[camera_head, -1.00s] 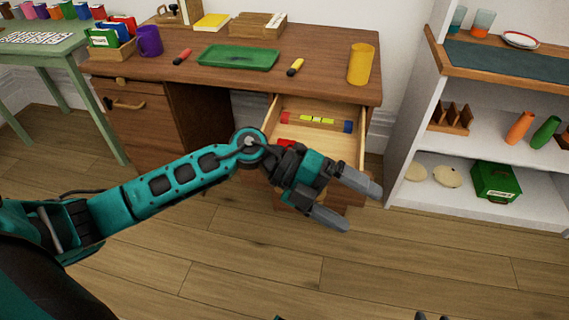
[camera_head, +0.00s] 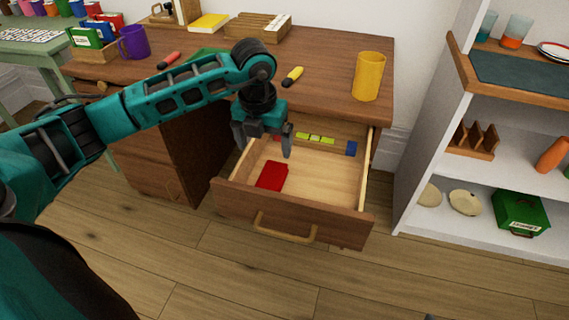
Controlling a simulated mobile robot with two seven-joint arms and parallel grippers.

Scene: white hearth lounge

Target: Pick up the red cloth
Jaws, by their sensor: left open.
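The red cloth (camera_head: 271,177) lies folded flat on the floor of the open desk drawer (camera_head: 325,190), towards its front left. My left gripper (camera_head: 264,148) points down over the drawer, above and behind the cloth, with its fingers apart and nothing between them. The gripper appears apart from the cloth. My right gripper is not clearly in view; only a small dark piece shows at the bottom edge.
A level (camera_head: 318,140) with a blue end lies at the back of the drawer. A white shelf (camera_head: 415,170) stands to the right.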

